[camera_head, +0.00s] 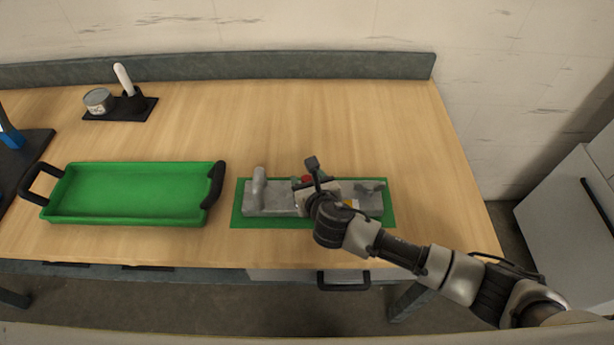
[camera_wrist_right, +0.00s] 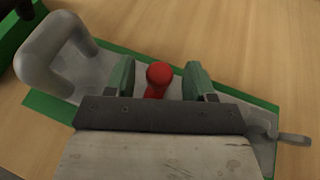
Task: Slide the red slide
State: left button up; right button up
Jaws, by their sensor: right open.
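The red slide shows in the right wrist view as a red knob (camera_wrist_right: 158,78) on a short red stem. It stands on a grey metal fixture (camera_wrist_right: 72,72) that lies on a green mat (camera_wrist_right: 50,106). In the head view a bit of the red slide (camera_head: 307,179) shows beside my right gripper (camera_head: 316,183), above the middle of the grey fixture (camera_head: 284,204). In the right wrist view the gripper's two green fingers (camera_wrist_right: 158,82) are open, one on each side of the red knob, with gaps between. My left gripper is not in view.
A green tray (camera_head: 52,204) with black handles stands on the wooden table left of the fixture. A can (camera_head: 98,101) and a white-handled tool (camera_head: 123,79) stand on a black mat at the back left. The table behind the fixture is clear.

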jog(key=shift+w+a+f, duration=0.2)
jog(key=shift+w, duration=0.35)
grip_shut()
jog(key=d+p, duration=0.2)
jog(key=d, duration=0.2)
jog(key=shift+d+r, duration=0.1)
jog(key=shift+d, duration=0.45)
jog(key=shift+a, duration=0.1)
grip_release()
